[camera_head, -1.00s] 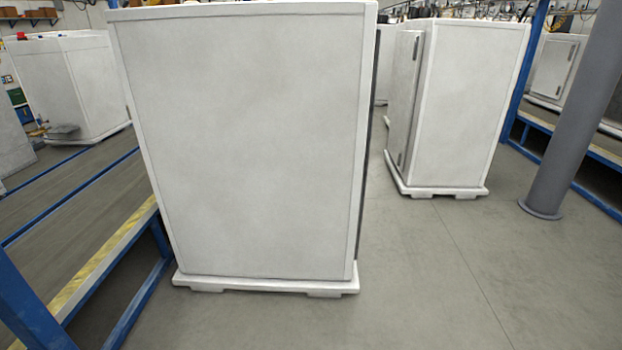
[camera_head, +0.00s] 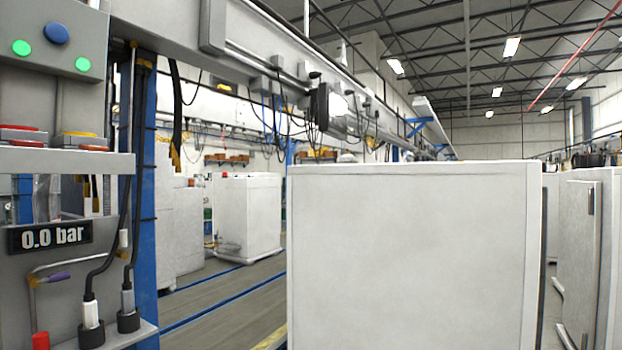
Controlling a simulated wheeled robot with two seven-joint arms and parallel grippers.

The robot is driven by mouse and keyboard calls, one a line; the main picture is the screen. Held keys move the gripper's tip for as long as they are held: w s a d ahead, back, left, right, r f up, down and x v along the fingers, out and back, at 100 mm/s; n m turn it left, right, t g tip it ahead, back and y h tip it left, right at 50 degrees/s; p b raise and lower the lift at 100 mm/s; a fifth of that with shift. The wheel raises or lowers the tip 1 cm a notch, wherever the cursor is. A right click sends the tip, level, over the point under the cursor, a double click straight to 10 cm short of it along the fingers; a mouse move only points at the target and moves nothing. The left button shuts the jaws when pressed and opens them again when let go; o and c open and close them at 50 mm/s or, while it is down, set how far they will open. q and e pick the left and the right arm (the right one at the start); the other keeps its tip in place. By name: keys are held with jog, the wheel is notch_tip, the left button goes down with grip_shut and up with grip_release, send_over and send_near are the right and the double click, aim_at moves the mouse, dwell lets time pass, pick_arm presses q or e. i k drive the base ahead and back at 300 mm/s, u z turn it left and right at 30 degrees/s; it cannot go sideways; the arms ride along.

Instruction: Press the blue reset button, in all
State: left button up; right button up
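A round blue button (camera_head: 57,33) sits on a light grey control panel (camera_head: 32,68) at the upper left of the head view. A green round light or button (camera_head: 21,47) is to its left and another green one (camera_head: 83,64) is to its lower right. Neither of my grippers shows in this view, and nothing touches the blue button.
A large white cabinet (camera_head: 415,260) fills the centre foreground. More cabinets stand behind.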

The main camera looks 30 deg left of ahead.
aim_at(56, 33)
jog(key=u, duration=2.75)
